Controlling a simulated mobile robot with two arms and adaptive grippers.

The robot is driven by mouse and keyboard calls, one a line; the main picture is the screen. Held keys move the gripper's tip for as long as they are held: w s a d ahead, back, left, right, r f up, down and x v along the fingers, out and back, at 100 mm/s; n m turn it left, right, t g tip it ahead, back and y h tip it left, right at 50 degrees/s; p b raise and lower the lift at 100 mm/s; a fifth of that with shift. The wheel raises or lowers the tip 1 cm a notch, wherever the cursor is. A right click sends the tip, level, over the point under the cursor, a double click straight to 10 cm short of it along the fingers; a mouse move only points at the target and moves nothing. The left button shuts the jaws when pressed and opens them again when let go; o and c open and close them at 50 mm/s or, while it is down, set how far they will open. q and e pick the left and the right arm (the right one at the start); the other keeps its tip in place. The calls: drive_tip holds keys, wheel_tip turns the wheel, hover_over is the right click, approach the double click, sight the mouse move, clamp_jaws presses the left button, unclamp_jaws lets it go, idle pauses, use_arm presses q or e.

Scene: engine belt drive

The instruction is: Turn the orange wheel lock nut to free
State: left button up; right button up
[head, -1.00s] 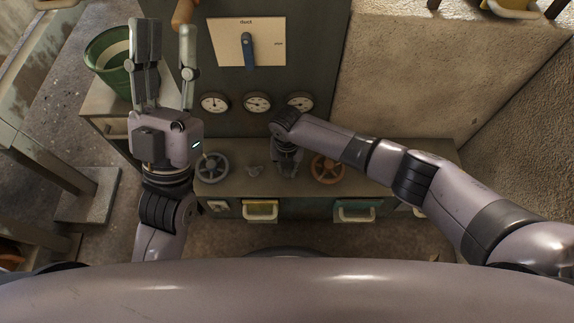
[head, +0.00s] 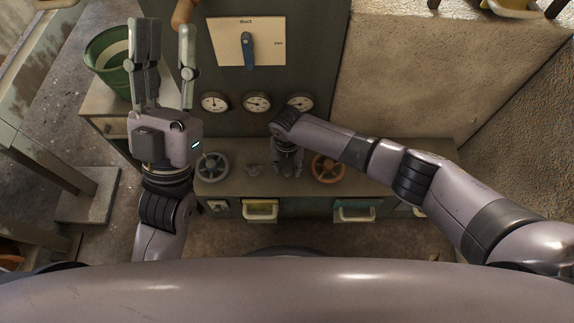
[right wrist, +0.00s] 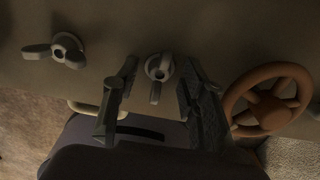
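The orange wheel (head: 328,168) stands on the bench at the right; it also shows in the right wrist view (right wrist: 268,101). My left gripper (head: 166,65) is open and empty, raised at the left.
A grey wheel (head: 212,167) and a grey wing nut (head: 253,170) sit on the bench further left. Behind are a panel with several gauges (head: 257,103) and a blue lever (head: 248,50). A green bucket (head: 108,62) stands beyond my left gripper. Drawers line the bench front.

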sight(287, 169)
drive_tip(key=shift+r, duration=0.1)
wheel_tip(287, 169, up, 12)
idle(0.6)
idle(0.4)
